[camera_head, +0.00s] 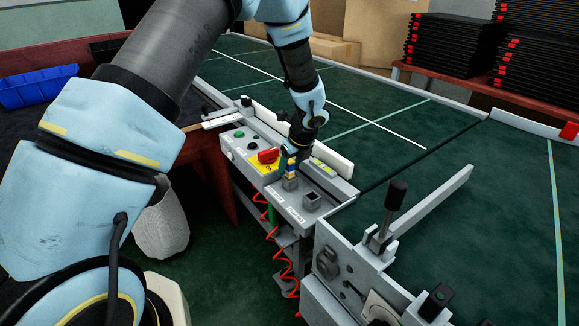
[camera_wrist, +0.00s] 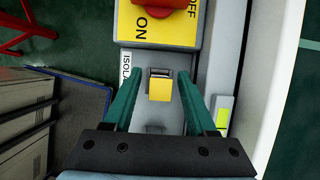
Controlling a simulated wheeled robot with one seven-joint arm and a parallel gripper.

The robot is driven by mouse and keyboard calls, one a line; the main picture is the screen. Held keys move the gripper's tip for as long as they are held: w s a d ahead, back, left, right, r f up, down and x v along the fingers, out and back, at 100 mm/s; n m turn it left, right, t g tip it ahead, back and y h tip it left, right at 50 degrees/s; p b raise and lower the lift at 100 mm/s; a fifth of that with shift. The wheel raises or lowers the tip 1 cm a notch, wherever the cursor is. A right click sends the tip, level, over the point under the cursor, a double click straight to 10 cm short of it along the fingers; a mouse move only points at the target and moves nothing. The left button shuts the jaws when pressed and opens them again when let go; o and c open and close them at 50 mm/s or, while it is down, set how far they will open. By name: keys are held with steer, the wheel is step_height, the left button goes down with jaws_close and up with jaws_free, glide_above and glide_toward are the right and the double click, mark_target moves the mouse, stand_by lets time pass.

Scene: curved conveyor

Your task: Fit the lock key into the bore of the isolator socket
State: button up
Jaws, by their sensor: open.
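The lock key (camera_wrist: 160,90) shows a yellow face in the wrist view. It stands at the grey isolator socket (camera_head: 290,184), beside the label starting "ISOLA". In the head view the key's yellow part (camera_head: 291,168) is just above that socket. How deep it sits in the bore cannot be told. My gripper (camera_wrist: 160,92) is open, with one green finger on each side of the key and gaps between. In the head view my gripper (camera_head: 289,160) is low over the panel, pointing down.
A second square socket (camera_head: 311,201) stands nearer on the panel. A red rotary switch (camera_head: 268,155) on a yellow ON/OFF plate is behind the key. A white rail (camera_head: 332,160) runs along the right. A black-handled lever (camera_head: 394,200) rises at the front right.

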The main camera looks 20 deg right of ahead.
steer(key=a+v, duration=0.1)
steer(key=v, duration=1.1)
steer(key=w+a+r+n+g, duration=0.1)
steer(key=a+r+n+g, duration=0.2)
steer(key=a+n, duration=1.7)
steer(key=s+a+n, duration=0.3)
steer(key=a+n, duration=0.3)
steer(key=a, duration=0.2)
steer(key=s+a+r+n+h, duration=0.1)
steer(key=s+a+n, duration=0.3)
steer(key=a+n, duration=0.2)
steer(key=a, duration=0.2)
steer(key=shift+a+n, duration=0.25)
steer(key=shift+n, duration=0.05)
steer(key=shift+s+r, duration=0.1)
steer(key=shift+r, duration=0.05)
